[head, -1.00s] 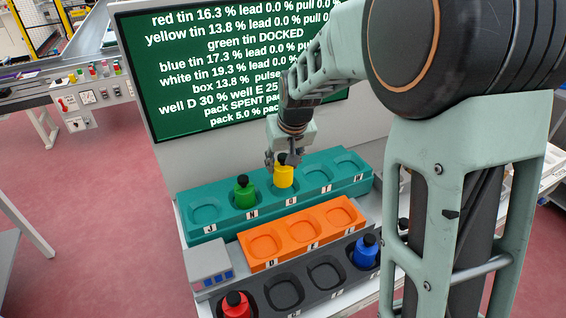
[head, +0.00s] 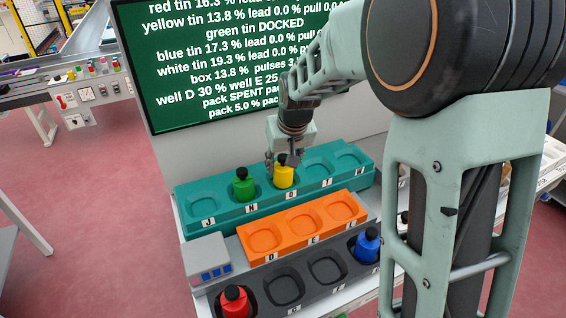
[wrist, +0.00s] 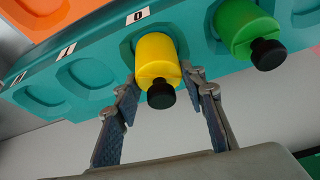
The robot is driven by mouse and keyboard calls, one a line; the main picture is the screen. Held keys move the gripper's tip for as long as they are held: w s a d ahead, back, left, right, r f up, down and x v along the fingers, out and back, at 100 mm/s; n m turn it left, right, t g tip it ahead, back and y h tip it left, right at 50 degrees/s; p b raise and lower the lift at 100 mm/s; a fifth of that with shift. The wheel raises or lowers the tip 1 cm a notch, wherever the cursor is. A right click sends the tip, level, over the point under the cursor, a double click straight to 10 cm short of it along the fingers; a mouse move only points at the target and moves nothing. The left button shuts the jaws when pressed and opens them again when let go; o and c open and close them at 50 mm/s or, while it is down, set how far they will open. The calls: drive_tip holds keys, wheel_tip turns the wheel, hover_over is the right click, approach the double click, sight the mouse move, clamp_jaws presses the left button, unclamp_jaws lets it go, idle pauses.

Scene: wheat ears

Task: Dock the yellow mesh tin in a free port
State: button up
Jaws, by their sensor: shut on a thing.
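The yellow mesh tin (head: 284,177) with its black cap stands in the port labelled O of the teal block (head: 222,222). It looks upright, with its lower part inside the port; I cannot tell whether it is fully seated. My gripper (head: 285,160) is above it, shut on the tin near the cap. In the wrist view the yellow tin (wrist: 157,58) shows between the two fingers of my gripper (wrist: 160,95). The green tin (head: 243,186) stands in the port directly left. The teal ports J, T and the far right one are empty.
An orange block (head: 283,252) with empty wells lies in front. A dark block (head: 255,275) holds a red tin (head: 234,302) and a blue tin (head: 367,246). The green screen (head: 235,60) behind lists the green tin as DOCKED, the yellow tin at 13.8 %.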

drive_tip(key=shift+f, duration=0.3)
drive_tip(key=o, duration=1.5)
drive_tip(key=shift+r, duration=0.1)
